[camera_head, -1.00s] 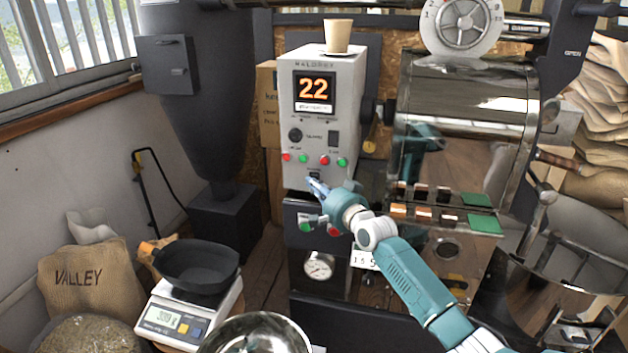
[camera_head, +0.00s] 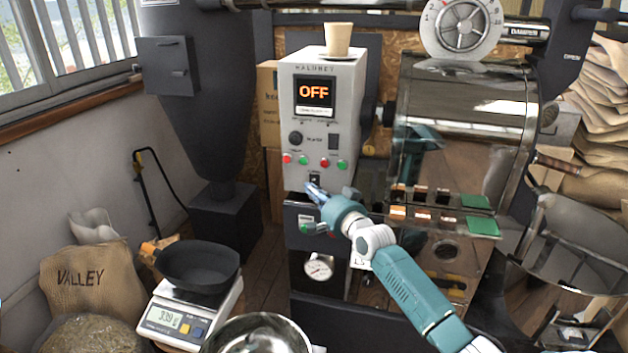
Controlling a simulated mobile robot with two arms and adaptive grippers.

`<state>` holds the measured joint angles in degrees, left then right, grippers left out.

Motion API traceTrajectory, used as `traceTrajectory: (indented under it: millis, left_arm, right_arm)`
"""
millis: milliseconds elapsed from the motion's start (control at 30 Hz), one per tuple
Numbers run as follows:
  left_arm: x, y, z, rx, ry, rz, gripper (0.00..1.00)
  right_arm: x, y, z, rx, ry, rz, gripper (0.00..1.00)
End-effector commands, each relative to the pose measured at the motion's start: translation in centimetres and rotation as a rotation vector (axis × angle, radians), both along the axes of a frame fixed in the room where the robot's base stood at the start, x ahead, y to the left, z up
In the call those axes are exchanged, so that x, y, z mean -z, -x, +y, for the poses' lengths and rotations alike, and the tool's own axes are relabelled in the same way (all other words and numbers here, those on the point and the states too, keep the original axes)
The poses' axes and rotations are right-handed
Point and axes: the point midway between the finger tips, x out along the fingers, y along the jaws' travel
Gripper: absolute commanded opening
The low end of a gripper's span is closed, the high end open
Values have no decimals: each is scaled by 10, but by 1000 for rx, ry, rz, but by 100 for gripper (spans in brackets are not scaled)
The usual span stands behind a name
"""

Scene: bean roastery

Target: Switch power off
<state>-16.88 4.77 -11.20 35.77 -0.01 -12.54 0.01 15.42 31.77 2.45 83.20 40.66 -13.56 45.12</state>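The grey roaster control panel (camera_head: 325,115) stands at the centre back. Its display (camera_head: 314,92) reads OFF in orange letters. A small dark power switch (camera_head: 315,180) sits low on the panel front, below a row of red and green buttons. My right gripper (camera_head: 309,187) has its fingertips at or just below this switch; I cannot tell whether they touch it. The fingers look close together and hold nothing that I can see.
A paper cup (camera_head: 338,39) stands on top of the panel. The glossy roaster drum (camera_head: 465,130) is right of it. A scale (camera_head: 190,315) with a black pan (camera_head: 198,267) and a metal bowl (camera_head: 256,335) are at the front left. The wooden floor between is partly clear.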

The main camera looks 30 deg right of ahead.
Motion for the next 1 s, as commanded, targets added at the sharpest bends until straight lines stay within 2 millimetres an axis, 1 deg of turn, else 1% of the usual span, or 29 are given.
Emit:
traceTrajectory:
  millis: [100,200,400,600,1000]
  left_arm:
    - [-1,8,-1,4,0,11,40]
    - [-11,11,-2,6,1,17,40]
    - [-32,11,-4,6,4,16,40]
    - [-45,10,-5,5,4,15,40]
    - [-46,8,-4,2,5,11,40]
  right_arm:
    - [-1,1,1,0,0,0,0]
    - [-3,5,6,-2,-1,1,0]
    - [-1,19,21,-1,-2,2,0]
    - [3,30,34,0,-2,1,0]
    - [6,33,37,0,1,0,0]
